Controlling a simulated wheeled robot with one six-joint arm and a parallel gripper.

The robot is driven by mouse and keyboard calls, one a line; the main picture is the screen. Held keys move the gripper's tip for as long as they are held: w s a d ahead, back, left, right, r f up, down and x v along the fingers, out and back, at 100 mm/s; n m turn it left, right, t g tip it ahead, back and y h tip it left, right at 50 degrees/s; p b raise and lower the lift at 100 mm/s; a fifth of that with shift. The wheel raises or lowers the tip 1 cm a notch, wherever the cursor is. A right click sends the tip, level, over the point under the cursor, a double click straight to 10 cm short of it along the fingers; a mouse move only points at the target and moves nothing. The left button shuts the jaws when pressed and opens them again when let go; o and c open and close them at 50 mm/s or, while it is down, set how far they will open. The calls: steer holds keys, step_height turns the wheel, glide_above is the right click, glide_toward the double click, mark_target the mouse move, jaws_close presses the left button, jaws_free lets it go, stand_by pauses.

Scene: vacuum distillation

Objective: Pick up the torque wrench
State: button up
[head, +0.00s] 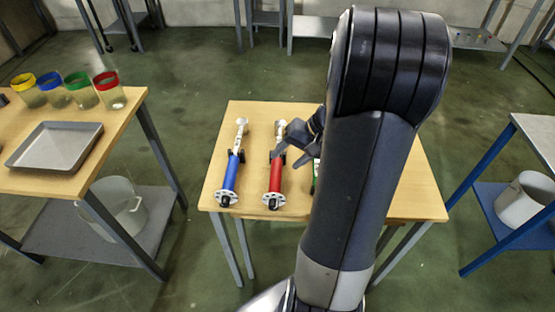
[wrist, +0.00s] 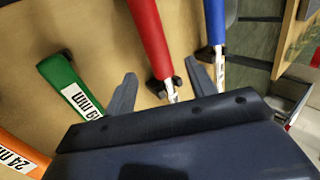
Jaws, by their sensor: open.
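Tools with coloured handles lie on the wooden table. A blue-handled tool (head: 231,172) and a red-handled tool (head: 275,176) lie side by side, with pale metal shafts at the far end; both look like torque wrenches. My gripper (head: 290,152) is open over the far part of the red tool. In the wrist view, the fingers of my gripper (wrist: 165,88) stand either side of the red tool's metal shaft (wrist: 171,90), with its red handle (wrist: 149,38) beyond. Whether they touch it I cannot tell. The blue tool (wrist: 215,25) lies just outside the right finger.
A green tool (wrist: 68,85) and an orange tool (wrist: 20,150), both labelled, lie left in the wrist view. My arm hides the table's right part in the head view. Left, another table holds a grey tray (head: 55,146) and several colour-rimmed beakers (head: 83,90).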

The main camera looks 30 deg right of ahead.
mark_target(280, 167)
steer(key=x, duration=0.4)
steer(key=shift+s+a+f, duration=0.2)
steer(key=shift+a+f, duration=0.1)
steer(key=shift+a, duration=0.05)
jaws_close()
